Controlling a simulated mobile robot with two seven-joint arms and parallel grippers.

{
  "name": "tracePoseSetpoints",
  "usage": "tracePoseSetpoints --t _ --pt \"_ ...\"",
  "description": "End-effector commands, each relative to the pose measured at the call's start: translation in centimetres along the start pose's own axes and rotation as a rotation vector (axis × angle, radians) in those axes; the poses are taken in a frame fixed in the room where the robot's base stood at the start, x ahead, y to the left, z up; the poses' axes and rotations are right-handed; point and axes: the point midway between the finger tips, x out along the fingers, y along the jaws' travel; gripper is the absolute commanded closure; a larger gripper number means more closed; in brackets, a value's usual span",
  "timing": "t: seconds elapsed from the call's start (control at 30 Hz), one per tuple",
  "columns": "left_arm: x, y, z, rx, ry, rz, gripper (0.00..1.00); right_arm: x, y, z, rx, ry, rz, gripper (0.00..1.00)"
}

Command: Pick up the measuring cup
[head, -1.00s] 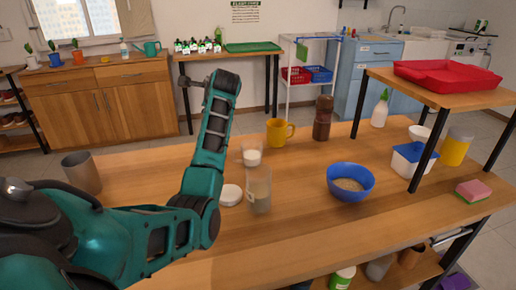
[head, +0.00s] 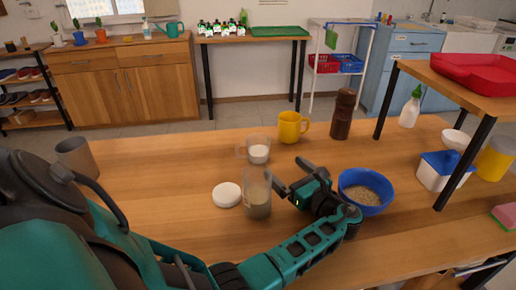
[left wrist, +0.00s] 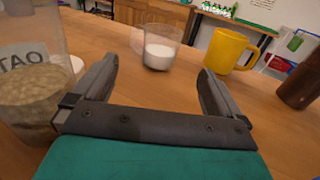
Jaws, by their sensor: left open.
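The clear measuring cup (head: 258,152), with white contents low in it, stands upright on the wooden table with its handle to the left. It also shows in the left wrist view (left wrist: 160,47), ahead of and between the fingers. My left gripper (head: 291,176) is low over the table, right of the oat jar (head: 257,194) and nearer than the cup. Its fingers are spread, empty and pointed toward the cup, with a gap before it; the gripper shows in the left wrist view (left wrist: 158,72) too. My right gripper is not in view.
The oat jar (left wrist: 28,95) is close beside the left finger. A white lid (head: 227,195) lies left of the jar. A yellow mug (head: 291,127) and a brown grinder (head: 343,114) stand behind. A blue bowl (head: 366,190) is right of the gripper. The table's left part is mostly clear.

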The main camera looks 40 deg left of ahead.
Motion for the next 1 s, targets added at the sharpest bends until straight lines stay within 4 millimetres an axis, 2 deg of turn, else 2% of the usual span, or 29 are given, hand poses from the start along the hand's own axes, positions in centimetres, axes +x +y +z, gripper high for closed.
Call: tracePoseSetpoints --t 0.2,0.3,0.57,0.83,1.0 --pt "4.3 0.0 0.0 -0.001 -0.002 0.004 0.00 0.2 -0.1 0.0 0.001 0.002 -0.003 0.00" --pt "5.8 0.0 0.0 -0.002 0.000 0.003 0.00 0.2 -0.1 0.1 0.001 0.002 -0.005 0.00" --pt "7.5 -0.1 -0.1 -0.002 0.001 0.003 0.00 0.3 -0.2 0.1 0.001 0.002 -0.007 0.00" --pt "11.3 -0.6 -0.4 -0.002 0.001 0.004 0.00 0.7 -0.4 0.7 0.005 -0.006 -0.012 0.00" --pt "12.3 -0.7 -0.3 -0.002 0.003 0.003 0.00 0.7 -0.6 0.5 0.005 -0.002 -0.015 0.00"
